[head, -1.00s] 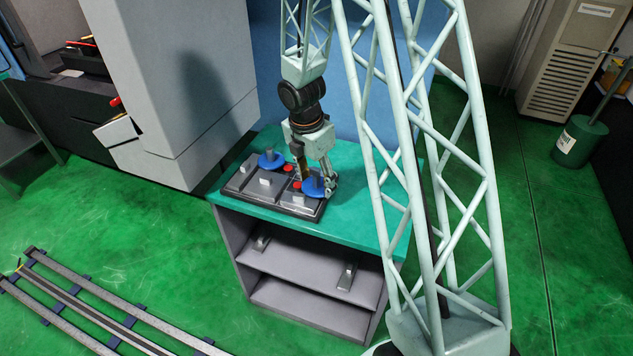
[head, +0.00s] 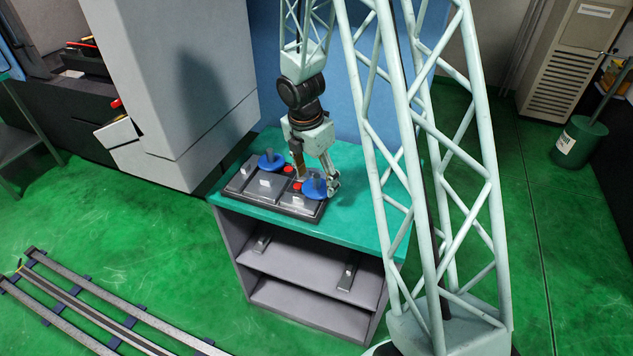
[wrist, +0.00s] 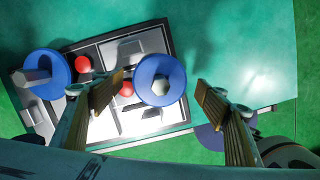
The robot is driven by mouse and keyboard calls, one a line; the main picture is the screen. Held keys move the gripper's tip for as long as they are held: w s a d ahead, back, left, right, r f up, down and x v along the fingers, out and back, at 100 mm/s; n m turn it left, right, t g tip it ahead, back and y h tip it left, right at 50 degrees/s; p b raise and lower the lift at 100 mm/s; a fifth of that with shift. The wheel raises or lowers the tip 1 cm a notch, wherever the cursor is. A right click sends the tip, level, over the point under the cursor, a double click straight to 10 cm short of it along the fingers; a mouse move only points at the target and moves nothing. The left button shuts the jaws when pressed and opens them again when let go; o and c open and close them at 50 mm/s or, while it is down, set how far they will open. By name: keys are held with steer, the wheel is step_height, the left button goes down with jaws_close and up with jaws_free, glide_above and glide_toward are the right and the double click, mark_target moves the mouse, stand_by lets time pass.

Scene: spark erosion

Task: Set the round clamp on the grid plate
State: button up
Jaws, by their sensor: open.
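A blue round piece with a light post in its middle (head: 314,189) is at the right end of the dark compartmented plate (head: 296,207). From above, in the wrist view, this round piece (wrist: 148,94) shows over the right part of the plate (wrist: 165,125). My gripper (head: 317,181) is open, with one finger on each side of the piece; no grip shows. A second blue round piece with a post (head: 271,160) is at the plate's far left; it also shows in the wrist view (wrist: 58,84). I cannot tell which of the two is the round clamp.
Two small red knobs (wrist: 83,63) sit between the round pieces. The plate lies on a green-topped cabinet (head: 365,225), clear to the right of the plate. A grey machine housing (head: 180,90) stands to the left.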

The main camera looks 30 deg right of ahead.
step_height(320, 180, up, 10)
steer(key=a+p, duration=0.1)
steer(key=p, duration=0.1)
steer(key=shift+s+a+r, duration=0.2)
steer(key=shift+s+a, duration=0.05)
steer(key=shift+r, duration=0.1)
stand_by(0.7)
step_height(320, 180, up, 12)
steer(key=m+t, duration=0.1)
steer(key=m, duration=0.4)
glide_above(312, 190)
steer(key=s+a, duration=0.4)
steer(key=s, duration=0.2)
steer(key=s+a+r+m, duration=0.4)
steer(key=s+r+m, duration=0.1)
steer(key=s+r, duration=0.35)
steer(key=s+a+r+m+t, duration=0.1)
steer(key=s+a+r+m, duration=0.1)
steer(key=s, duration=0.5)
steer(key=s+a+r+m+y, duration=0.1)
steer(key=s+a+r+m, duration=0.2)
steer(key=s+m, duration=0.2)
steer(key=s+a+r+m+t, duration=0.1)
steer(key=s+a+r+m, duration=0.2)
steer(key=s, duration=0.6)
steer(key=shift+r+m+t+y, duration=0.3)
steer(key=shift+r+m+y, duration=0.1)
steer(key=shift+m, duration=0.1)
